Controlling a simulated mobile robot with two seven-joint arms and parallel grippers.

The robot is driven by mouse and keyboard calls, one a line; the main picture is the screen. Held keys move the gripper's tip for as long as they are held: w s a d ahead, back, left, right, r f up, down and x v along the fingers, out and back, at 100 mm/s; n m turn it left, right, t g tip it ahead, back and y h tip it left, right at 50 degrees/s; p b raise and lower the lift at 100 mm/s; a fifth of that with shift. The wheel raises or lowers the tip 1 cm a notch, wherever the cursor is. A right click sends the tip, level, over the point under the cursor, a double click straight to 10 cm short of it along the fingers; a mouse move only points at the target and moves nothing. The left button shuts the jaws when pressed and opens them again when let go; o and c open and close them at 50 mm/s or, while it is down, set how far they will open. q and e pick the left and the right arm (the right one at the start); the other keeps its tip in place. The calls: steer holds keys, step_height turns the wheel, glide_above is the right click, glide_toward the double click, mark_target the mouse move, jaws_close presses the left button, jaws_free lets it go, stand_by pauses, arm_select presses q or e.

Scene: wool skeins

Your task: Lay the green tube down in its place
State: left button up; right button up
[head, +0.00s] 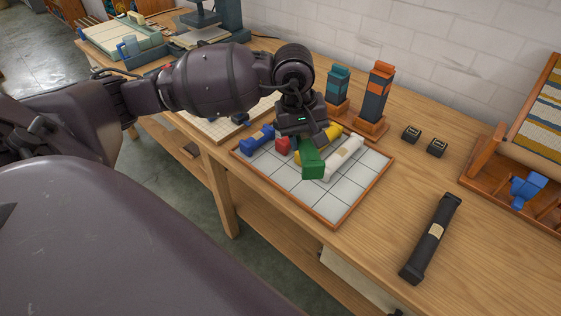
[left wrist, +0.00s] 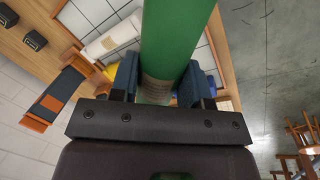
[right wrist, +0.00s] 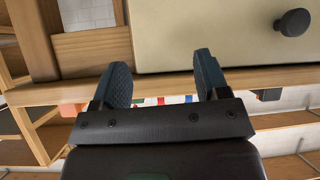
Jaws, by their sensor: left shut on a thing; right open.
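The green tube (head: 313,163) is held in my left gripper (head: 301,141), over the white-gridded tray (head: 330,203) with a wooden rim. In the left wrist view the green tube (left wrist: 168,45) stands out between the two fingers, a pale label on its side. A blue tube (head: 256,140), a red one (head: 282,145), a yellow one (head: 331,133) and a white one (head: 343,158) lie in the tray around it, partly hidden by the gripper. I cannot tell whether the green tube touches the tray. My right gripper (right wrist: 162,78) is open and empty, seen only in its wrist view.
Two small black blocks (head: 424,141) and two upright boxes (head: 377,95) stand behind the tray. A wooden rack (head: 485,163) is at far right. A drawer front (right wrist: 230,25) with a dark knob is near my right gripper.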

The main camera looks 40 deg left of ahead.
arm_select(q)
steer(key=w+a+r+n+y+p, duration=0.1)
steer(key=a+r+n, duration=0.35)
steer(key=n, duration=0.45)
glide_above(289, 177)
steer(key=shift+t, duration=0.3)
steer(key=f, duration=1.5)
steer(key=shift+s, duration=0.35)
steer(key=shift+m, duration=0.3)
steer(key=shift+f+b, duration=0.45)
steer(key=shift+f, duration=2.05)
arm_select(e)
steer(key=shift+s+d+f, duration=0.15)
steer(key=shift+s+d, duration=0.05)
steer(key=shift+s, duration=0.15)
arm_select(q)
steer(key=shift+f, duration=0.15)
steer(key=o, duration=0.6)
steer(key=shift+o, duration=0.6)
arm_select(e)
steer(key=shift+w, duration=0.2)
